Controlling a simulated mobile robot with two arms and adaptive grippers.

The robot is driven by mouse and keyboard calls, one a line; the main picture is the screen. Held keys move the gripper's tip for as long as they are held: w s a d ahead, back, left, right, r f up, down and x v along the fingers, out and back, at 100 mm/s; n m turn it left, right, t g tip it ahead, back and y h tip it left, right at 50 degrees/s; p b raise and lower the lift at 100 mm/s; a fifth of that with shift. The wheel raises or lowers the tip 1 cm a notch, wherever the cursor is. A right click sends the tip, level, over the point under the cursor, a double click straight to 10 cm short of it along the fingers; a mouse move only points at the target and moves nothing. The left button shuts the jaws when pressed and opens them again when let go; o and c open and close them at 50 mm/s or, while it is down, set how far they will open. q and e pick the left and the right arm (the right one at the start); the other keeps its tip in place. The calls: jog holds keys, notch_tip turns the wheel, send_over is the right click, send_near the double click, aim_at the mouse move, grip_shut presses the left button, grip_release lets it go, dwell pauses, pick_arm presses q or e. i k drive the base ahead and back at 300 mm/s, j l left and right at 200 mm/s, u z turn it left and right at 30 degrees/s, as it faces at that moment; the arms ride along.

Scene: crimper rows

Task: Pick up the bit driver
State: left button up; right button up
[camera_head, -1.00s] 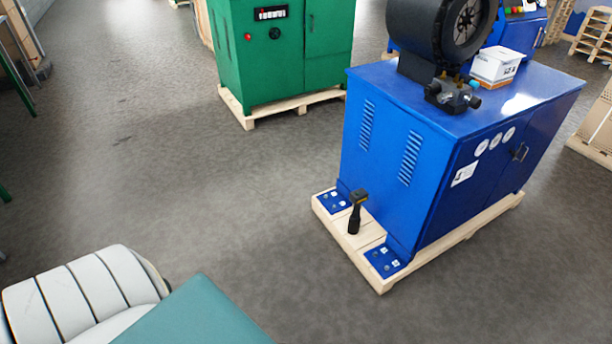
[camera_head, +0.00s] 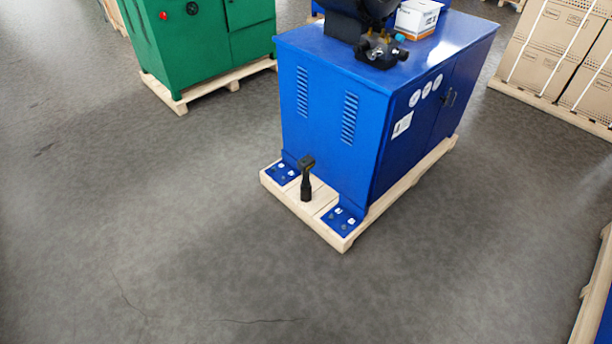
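The bit driver (camera_head: 306,178) is a small black hand tool. It stands upright on the bare wooden end of a pallet (camera_head: 292,203), between two blue mounting feet of the blue machine cabinet (camera_head: 335,120). Neither of my grippers shows in the head view.
A green cabinet (camera_head: 205,40) on a pallet stands at the upper left. Strapped cardboard boxes (camera_head: 560,50) on a pallet are at the upper right. Another pallet edge (camera_head: 594,290) shows at the lower right. The grey floor (camera_head: 180,240) in front and to the left is clear.

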aim_at(307, 162)
jog(key=i+j, duration=0.55)
jog(key=i, duration=0.2)
